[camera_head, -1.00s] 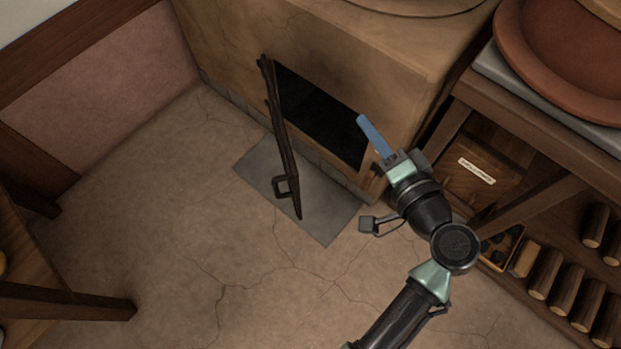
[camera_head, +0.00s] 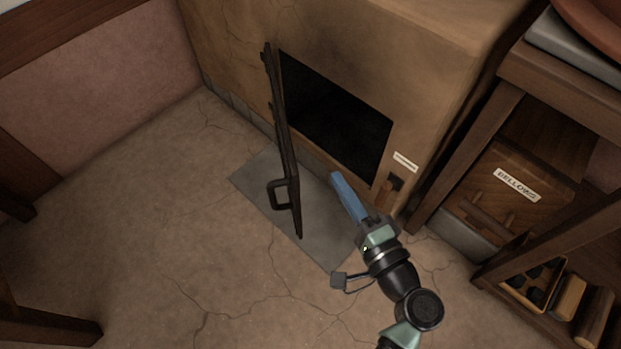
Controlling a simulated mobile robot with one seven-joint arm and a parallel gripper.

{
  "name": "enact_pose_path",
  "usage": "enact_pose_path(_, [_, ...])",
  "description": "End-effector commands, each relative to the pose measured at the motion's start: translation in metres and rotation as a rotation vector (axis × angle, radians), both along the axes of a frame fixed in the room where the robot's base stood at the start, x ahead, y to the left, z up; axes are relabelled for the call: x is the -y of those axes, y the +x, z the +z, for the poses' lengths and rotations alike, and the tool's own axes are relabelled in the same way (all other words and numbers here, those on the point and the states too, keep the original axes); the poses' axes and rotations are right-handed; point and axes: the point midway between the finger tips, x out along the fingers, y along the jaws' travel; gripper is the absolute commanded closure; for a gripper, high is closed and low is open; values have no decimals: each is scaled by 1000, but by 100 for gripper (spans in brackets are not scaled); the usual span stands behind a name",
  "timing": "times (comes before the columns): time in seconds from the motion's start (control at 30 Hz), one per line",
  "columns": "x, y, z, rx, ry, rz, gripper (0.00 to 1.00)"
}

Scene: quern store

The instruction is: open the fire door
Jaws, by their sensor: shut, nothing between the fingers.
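The fire door (camera_head: 285,150) is a dark iron panel, seen nearly edge-on. It stands swung well out from the clay oven (camera_head: 340,50), hinged at the left side of the opening. Its square handle (camera_head: 279,194) sticks out to the left near its free edge. The dark fire opening (camera_head: 335,115) is uncovered. My gripper (camera_head: 346,192) has blue fingers, shut and empty. It is in front of the opening's lower right part, to the right of the door and apart from it.
A grey floor plate (camera_head: 255,180) lies under the door. A wooden shelf at right holds a box labelled BELLOWS (camera_head: 505,190) and a tray of dark lumps (camera_head: 533,280). A small latch (camera_head: 392,187) sits right of the opening. The floor at left (camera_head: 130,210) is clear.

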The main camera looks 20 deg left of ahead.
Motion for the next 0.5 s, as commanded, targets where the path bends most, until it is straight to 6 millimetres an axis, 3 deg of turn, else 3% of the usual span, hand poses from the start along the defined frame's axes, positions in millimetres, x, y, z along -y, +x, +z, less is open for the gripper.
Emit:
enact_pose_path(0.17, [-31, 25, -3, 6, -1, 4, 100])
enact_pose_path(0.5, [-58, 1, -1, 0, -1, 0, 100])
